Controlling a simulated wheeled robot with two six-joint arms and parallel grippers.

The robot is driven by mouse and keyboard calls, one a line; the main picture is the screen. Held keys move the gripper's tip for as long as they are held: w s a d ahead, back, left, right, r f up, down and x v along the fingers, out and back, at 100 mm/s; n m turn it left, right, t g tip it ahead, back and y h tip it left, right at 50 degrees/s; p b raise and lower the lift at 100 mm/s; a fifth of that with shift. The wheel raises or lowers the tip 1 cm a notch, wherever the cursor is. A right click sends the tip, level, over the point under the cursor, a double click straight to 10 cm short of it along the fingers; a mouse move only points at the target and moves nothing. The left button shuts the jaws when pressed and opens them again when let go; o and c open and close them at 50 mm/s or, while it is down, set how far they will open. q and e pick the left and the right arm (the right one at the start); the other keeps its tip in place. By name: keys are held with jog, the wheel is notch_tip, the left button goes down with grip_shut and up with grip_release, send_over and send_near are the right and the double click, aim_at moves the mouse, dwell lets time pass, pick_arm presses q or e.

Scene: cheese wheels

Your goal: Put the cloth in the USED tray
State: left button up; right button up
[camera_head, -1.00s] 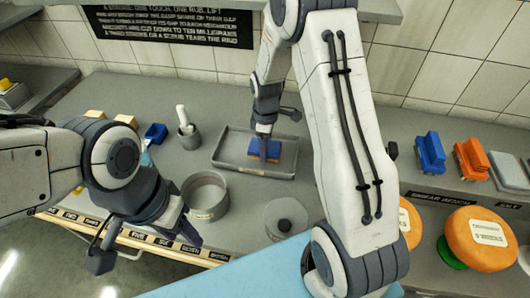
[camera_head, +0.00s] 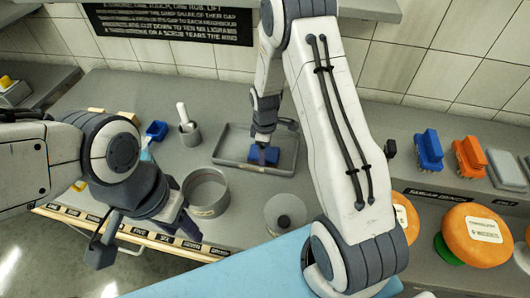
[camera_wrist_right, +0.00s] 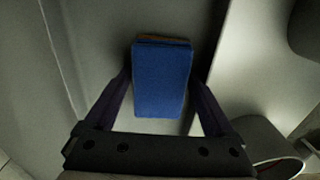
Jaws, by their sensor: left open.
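A shallow grey tray (camera_head: 226,158) stands at the middle of the counter; I cannot read a USED label on it. A blue folded block (camera_head: 263,155), apparently the cloth, is inside the tray's outline, towards its right end. My right gripper (camera_head: 262,144) reaches down over it from above. In the right wrist view the blue cloth (camera_wrist_right: 161,82) sits between the two fingers, which lie against its sides. A thin brownish edge shows at its far end. Whether it touches the tray floor is unclear. My left gripper (camera_head: 145,243) is open and empty over the counter's front edge.
A round grey pot (camera_head: 206,192) and a lidded round container (camera_head: 285,214) stand in front of the tray. A mortar with pestle (camera_head: 188,131) is left of it. Brushes (camera_head: 429,151) and orange cheese wheels (camera_head: 477,236) are at right.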

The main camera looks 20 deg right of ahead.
jog(key=shift+r, duration=0.2)
jog(key=shift+w+r, duration=0.1)
jog(key=shift+r, duration=0.25)
notch_tip(320, 180, up, 10)
jog(key=b, duration=0.2)
jog(key=s+a+r+m, duration=0.1)
jog(key=s+a+r, duration=0.55)
jog(key=a, duration=0.25)
jog(key=s+a+r+m, duration=0.1)
jog(key=s+a, duration=0.2)
jog(key=s, duration=0.7)
jog(key=s+a+r+m+y, duration=0.1)
jog(key=s+a, duration=0.3)
jog(key=s, duration=0.5)
jog(key=shift+s+r+m, duration=0.15)
jog(key=shift+s+m, duration=0.25)
jog(key=shift+m, duration=0.1)
jog(key=shift+a, duration=0.1)
